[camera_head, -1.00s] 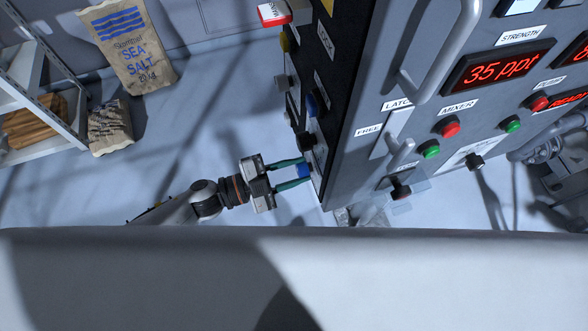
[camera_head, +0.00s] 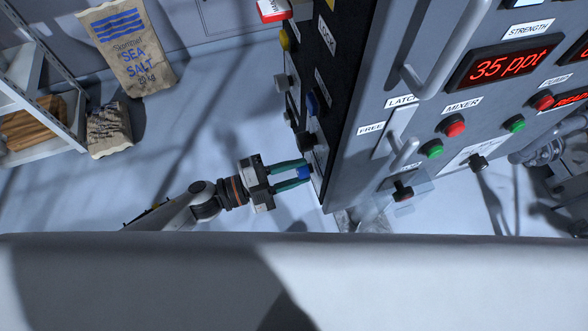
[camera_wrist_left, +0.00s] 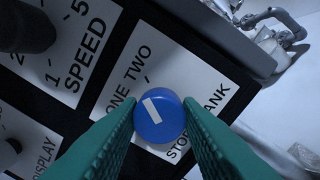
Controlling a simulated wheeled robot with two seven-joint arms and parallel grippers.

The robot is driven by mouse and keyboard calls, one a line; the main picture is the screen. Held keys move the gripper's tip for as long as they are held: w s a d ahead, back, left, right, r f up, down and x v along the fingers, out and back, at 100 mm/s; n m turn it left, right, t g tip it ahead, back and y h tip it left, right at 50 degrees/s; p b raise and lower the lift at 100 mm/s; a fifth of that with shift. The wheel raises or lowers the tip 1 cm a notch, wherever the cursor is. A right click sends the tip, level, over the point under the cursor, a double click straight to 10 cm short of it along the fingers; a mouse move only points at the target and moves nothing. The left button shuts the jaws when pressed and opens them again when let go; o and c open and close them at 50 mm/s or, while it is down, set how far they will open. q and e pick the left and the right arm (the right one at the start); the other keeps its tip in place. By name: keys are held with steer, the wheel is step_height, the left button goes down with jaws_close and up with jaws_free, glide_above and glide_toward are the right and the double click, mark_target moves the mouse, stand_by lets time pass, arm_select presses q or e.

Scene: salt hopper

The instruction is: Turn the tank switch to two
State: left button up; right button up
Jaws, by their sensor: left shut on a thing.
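The tank switch is a round blue knob (camera_wrist_left: 157,118) with a white bar on its face. Its white plate (camera_wrist_left: 208,101) reads ONE, TWO, STOP and TANK. The bar sits on the knob's upper-left side and points towards the ONE and TWO side; I cannot tell exactly which mark it meets. My left gripper (camera_head: 306,172) has its green fingers on either side of the knob, which also shows low on the cabinet's dark side in the head view (camera_head: 303,173). It is shut on the knob. My right gripper is out of view.
A black knob by the SPEED plate (camera_wrist_left: 83,40) is close to the left gripper. Further knobs line the dark panel (camera_head: 330,100) above. The cabinet front has a latch lever (camera_head: 404,153) and mixer buttons. Floor left of the cabinet is clear; salt sacks (camera_head: 128,50) stand far left.

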arm_select(q)
steer(key=o, duration=1)
steer(key=shift+c, duration=0.2)
steer(key=shift+a, duration=0.1)
steer(key=b+v, duration=0.4)
steer(key=v, duration=0.8)
steer(key=shift+w, duration=0.1)
